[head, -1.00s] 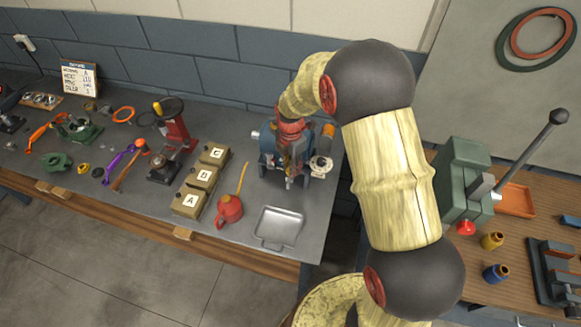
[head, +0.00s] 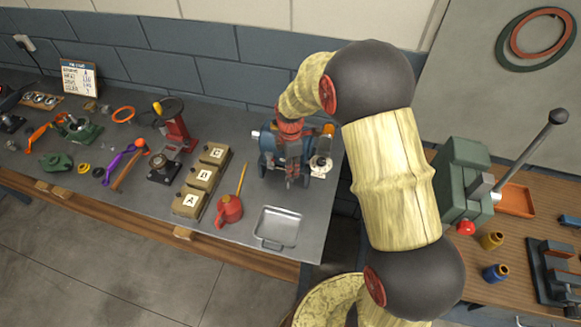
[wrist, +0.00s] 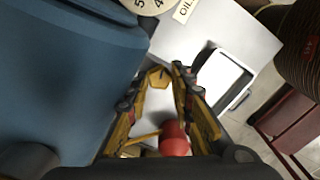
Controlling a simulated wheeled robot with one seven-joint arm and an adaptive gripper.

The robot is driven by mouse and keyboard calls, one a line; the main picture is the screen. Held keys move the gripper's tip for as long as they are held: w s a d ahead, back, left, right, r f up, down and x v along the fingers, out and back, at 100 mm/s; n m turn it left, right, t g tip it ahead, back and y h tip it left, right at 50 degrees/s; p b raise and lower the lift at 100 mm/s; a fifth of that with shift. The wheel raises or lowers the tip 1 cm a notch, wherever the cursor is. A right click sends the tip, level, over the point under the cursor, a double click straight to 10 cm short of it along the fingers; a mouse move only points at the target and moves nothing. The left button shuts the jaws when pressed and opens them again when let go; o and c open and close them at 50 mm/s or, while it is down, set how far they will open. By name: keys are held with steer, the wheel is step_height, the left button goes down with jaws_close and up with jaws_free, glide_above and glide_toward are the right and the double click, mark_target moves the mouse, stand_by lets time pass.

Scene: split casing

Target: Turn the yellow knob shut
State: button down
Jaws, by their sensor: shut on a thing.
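The blue casing (head: 268,146) stands near the right end of the grey bench; it fills the left of the wrist view (wrist: 65,75). The yellow knob (wrist: 158,77) shows in the wrist view between my fingertips, beside the casing. My gripper (wrist: 163,80) is shut on the knob, one finger on each side. In the head view my gripper (head: 291,178) is in front of the casing, and I cannot make out the knob there.
A metal tray (head: 277,228) and a red oil can (head: 229,209) with a yellow spout lie in front of the casing. A round dial (wrist: 147,5) and an OIL label (wrist: 184,10) show beside the casing.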

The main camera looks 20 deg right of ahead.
steer(key=c, duration=1.5)
jaws_free()
steer(key=shift+c, duration=0.2)
steer(key=shift+w+r, duration=0.1)
steer(key=shift+r, duration=0.05)
steer(key=shift+r, duration=0.3)
step_height(320, 180, up, 6)
steer(key=shift+f, duration=0.2)
steer(key=shift+s+r, duration=0.2)
steer(key=shift+r, duration=0.55)
